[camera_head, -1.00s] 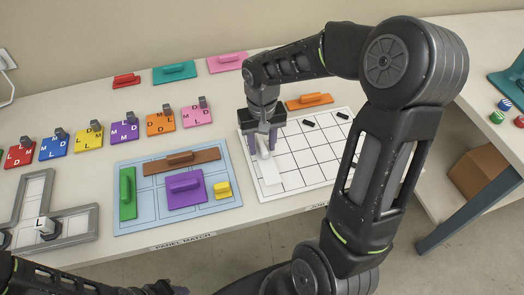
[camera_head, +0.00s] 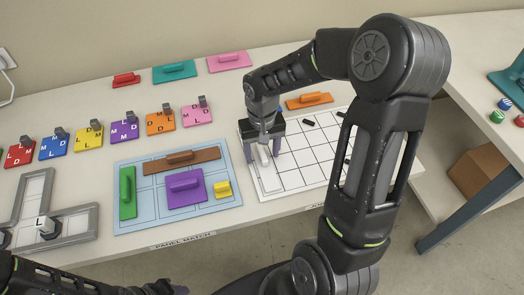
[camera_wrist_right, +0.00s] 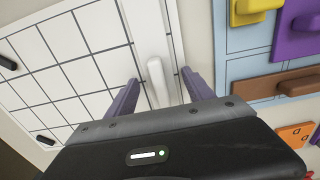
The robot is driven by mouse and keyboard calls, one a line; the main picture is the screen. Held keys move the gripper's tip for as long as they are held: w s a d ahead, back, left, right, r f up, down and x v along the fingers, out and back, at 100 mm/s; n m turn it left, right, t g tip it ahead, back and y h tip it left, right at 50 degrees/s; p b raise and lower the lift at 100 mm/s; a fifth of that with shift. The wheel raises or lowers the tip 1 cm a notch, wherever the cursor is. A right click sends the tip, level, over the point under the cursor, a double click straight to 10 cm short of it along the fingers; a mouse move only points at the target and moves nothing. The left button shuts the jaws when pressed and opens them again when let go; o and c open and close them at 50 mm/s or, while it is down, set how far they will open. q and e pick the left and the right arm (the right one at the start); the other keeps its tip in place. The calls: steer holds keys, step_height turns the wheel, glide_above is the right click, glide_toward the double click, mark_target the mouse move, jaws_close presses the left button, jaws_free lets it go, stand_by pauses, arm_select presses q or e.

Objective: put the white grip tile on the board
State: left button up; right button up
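The white grip tile (camera_head: 264,158) is a narrow white strip with a raised white handle. It lies at the left edge of the white grid board (camera_head: 310,172). In the right wrist view the tile's handle (camera_wrist_right: 157,80) stands between the two purple-grey fingers of my right gripper (camera_wrist_right: 160,93), with a gap on each side. In the head view my right gripper (camera_head: 263,148) is open, low over the tile. My left gripper (camera_head: 172,289) shows only in part at the bottom edge, and its opening cannot be made out.
A light blue panel board (camera_head: 150,215) with green, brown, purple and yellow grip pieces lies left of the grid board. An orange grip piece (camera_head: 309,101) lies behind it. Small black pieces (camera_head: 308,123) lie on the grid board. Several coloured letter tiles stand in a row farther left.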

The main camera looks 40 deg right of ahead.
mark_target(262, 151)
steer(key=shift+r, duration=0.1)
steer(key=shift+r, duration=0.2)
step_height(262, 151, up, 12)
steer(key=shift+f, duration=0.15)
steer(key=shift+o, duration=0.2)
stand_by(1.7)
